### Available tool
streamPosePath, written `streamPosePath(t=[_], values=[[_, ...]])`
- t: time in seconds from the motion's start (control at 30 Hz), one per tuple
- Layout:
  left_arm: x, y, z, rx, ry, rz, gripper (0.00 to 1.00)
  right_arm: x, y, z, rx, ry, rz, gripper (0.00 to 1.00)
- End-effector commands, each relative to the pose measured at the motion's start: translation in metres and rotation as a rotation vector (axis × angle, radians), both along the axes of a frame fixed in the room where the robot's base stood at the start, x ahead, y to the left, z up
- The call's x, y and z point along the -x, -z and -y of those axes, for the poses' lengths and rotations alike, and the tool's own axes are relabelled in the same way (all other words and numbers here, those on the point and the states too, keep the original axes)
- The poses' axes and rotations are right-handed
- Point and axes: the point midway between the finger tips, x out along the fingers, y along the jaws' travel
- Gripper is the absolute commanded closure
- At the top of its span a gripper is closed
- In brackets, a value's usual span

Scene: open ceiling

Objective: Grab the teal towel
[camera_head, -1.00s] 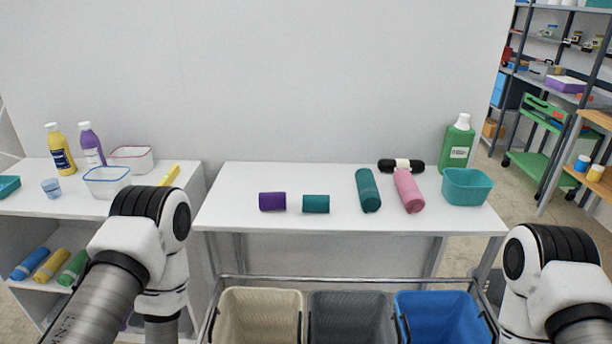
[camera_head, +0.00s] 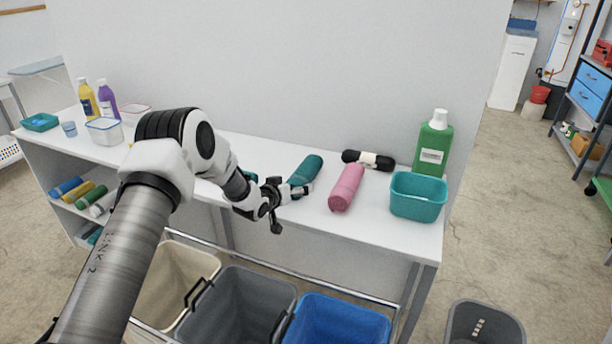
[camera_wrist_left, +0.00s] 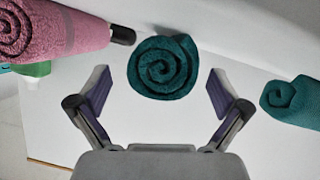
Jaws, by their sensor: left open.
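A long teal rolled towel (camera_head: 308,170) lies on the white table, pointing away from me. In the left wrist view its spiral end (camera_wrist_left: 163,67) faces the camera, centred between the fingertips and just beyond them. My left gripper (camera_head: 289,207) is open and empty at the near end of this towel, above the table's front edge; its spread fingers (camera_wrist_left: 160,88) also show in the left wrist view. A smaller teal roll (camera_wrist_left: 292,102) lies to the right in that view; in the head view it is mostly hidden behind my left arm. My right gripper is out of view.
A pink roll (camera_head: 346,187) lies right of the teal towel, with a black roll (camera_head: 368,160) behind. A teal tub (camera_head: 418,196) and green bottle (camera_head: 433,146) stand at the table's right end. Grey (camera_head: 240,305) and blue (camera_head: 335,325) bins stand in front, below.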

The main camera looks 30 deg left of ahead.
Motion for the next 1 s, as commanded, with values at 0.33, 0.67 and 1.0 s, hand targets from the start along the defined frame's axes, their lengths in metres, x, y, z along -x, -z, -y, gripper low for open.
streamPosePath(t=[0.33, 0.67, 1.0], values=[[-0.017, 0.007, 0.001, 0.000, 0.000, -0.001, 0.00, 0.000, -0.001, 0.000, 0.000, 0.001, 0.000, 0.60], [-0.017, 0.007, 0.001, 0.000, 0.000, -0.001, 0.63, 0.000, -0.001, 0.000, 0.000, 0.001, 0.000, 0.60], [-0.017, -0.023, 0.001, 0.001, 0.000, 0.003, 0.63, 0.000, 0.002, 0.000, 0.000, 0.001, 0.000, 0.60]])
